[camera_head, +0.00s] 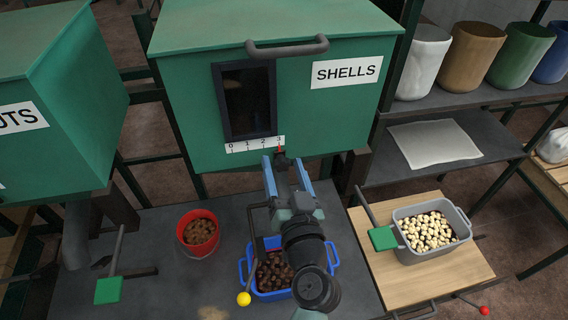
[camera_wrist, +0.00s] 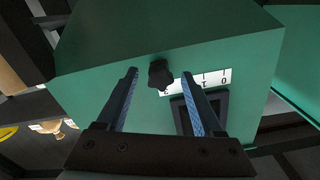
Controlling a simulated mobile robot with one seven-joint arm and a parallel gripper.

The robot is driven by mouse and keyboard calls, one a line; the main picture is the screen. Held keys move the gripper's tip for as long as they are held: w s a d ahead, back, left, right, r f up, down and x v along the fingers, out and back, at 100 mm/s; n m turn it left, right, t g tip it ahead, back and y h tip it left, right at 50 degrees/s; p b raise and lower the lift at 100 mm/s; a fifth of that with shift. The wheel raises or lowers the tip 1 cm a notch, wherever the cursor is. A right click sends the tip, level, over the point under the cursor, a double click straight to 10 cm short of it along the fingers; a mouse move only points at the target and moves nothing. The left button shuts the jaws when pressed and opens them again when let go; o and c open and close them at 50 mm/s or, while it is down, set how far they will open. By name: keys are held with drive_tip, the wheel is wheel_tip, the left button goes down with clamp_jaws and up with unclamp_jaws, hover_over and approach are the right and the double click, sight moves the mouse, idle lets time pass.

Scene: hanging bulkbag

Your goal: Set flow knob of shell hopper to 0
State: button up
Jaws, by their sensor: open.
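My gripper (camera_head: 285,164) is open in front of the knob. In the wrist view the lobed knob (camera_wrist: 160,74) shows between the fingertips (camera_wrist: 159,74), with a gap on each side. The scale (camera_wrist: 204,80) appears upside down there.
A blue bin (camera_head: 245,270) of brown pieces is under my arm, with a red bucket (camera_head: 199,232) to its left. A grey bin (camera_head: 461,222) of pale pieces stands right on a wooden board.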

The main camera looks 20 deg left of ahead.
clamp_jaws()
idle(0.4)
idle(1.1)
